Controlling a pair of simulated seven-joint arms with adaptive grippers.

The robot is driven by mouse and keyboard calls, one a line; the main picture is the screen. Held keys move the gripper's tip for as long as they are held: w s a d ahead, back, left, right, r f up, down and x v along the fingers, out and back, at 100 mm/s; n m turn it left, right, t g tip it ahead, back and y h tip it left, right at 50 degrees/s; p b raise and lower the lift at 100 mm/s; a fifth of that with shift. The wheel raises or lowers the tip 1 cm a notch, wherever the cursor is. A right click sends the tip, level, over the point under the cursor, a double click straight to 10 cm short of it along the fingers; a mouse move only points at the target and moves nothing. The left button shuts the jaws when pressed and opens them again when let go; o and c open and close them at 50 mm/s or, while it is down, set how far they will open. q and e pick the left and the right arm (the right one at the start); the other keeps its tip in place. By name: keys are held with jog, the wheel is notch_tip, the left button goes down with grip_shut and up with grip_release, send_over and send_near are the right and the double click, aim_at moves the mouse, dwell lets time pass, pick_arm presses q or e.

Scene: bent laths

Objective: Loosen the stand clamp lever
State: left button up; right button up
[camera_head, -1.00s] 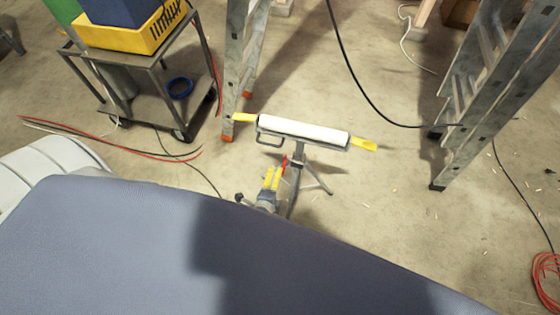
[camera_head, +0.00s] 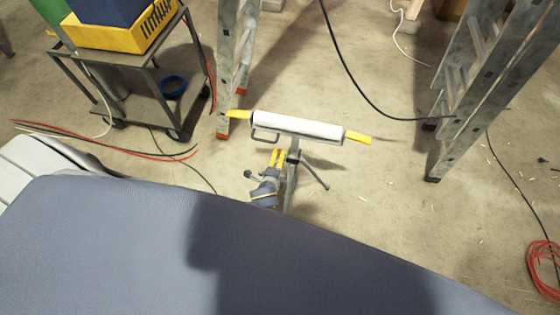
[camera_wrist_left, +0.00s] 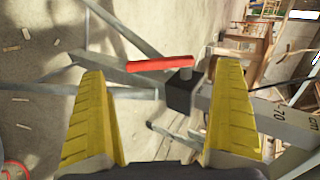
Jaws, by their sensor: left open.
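A roller stand (camera_head: 298,128) with a white roller, yellow end pieces and tripod legs stands upright on the floor. Its clamp lever (camera_wrist_left: 160,64) is a red bar beside a black clamp block (camera_wrist_left: 183,93) on the grey post; in the head view I cannot make the lever out. My left gripper (camera_head: 278,153) is close to the post, just below the roller. In the left wrist view its yellow fingers are open (camera_wrist_left: 161,72), with the lever between them near the fingertips. I cannot tell whether either finger touches it. My right gripper is not in view.
A metal cart (camera_head: 118,58) with a yellow box (camera_head: 125,35) stands at the upper left. Ladders stand behind the roller stand (camera_head: 228,70) and at the right (camera_head: 470,90). A black cable (camera_head: 355,85) crosses the floor. A large blue-grey surface (camera_head: 120,240) fills the foreground.

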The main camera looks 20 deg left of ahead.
pick_arm(q)
jog(key=shift+x, duration=2.3)
